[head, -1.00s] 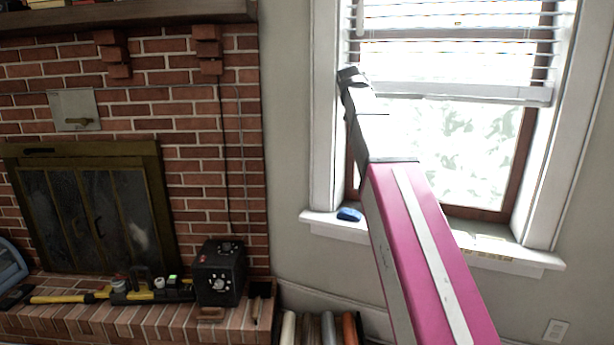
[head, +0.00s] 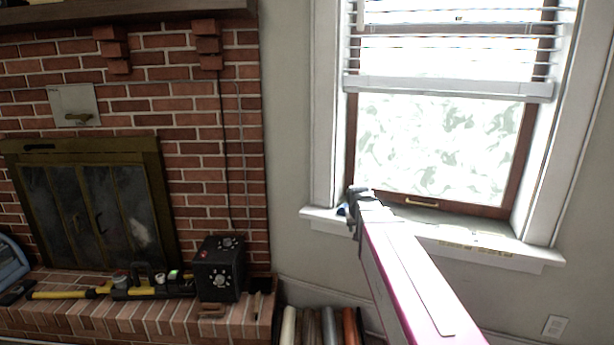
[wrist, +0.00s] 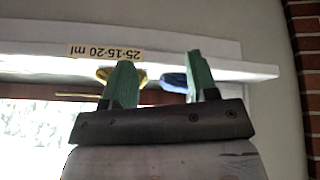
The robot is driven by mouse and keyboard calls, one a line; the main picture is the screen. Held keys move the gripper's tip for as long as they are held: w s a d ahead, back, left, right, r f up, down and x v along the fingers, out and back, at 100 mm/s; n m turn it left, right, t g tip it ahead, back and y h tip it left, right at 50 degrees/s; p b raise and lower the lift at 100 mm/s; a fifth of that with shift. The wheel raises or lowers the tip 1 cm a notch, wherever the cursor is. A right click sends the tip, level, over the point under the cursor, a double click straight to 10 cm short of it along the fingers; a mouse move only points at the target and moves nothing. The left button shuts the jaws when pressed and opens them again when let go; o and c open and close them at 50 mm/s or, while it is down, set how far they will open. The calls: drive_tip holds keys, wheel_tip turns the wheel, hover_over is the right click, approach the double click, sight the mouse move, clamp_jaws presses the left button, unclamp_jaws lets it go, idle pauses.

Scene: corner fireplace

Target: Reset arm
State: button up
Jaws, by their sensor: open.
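My gripper (wrist: 159,60) is open in the wrist view, with its two green fingers apart and nothing held between them. A blue object (wrist: 174,82) shows beyond the gap, close to the right finger in the picture. A yellow thing (wrist: 106,75) shows partly behind the left finger. In the head view my arm reaches toward the window sill. The arm's end hides most of the blue object (head: 342,209) on the sill. The fingers cannot be made out there.
The white window sill (head: 450,243) lies just by the arm's end. Blinds (head: 450,87) hang above. A brick hearth (head: 130,317) at left holds a black box (head: 219,270) and a yellow-black tool (head: 70,294). Several rolls (head: 328,328) stand below the sill. The wall between is bare.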

drive_tip(key=s+f+g+y, duration=0.1)
drive_tip(key=s+f+g, duration=0.4)
drive_tip(key=s+f, duration=1.3)
drive_tip(key=shift+s+n+y, duration=0.3)
drive_tip(key=shift+s, duration=0.15)
drive_tip(key=shift+a+f, duration=0.1)
drive_tip(key=shift+c, duration=1)
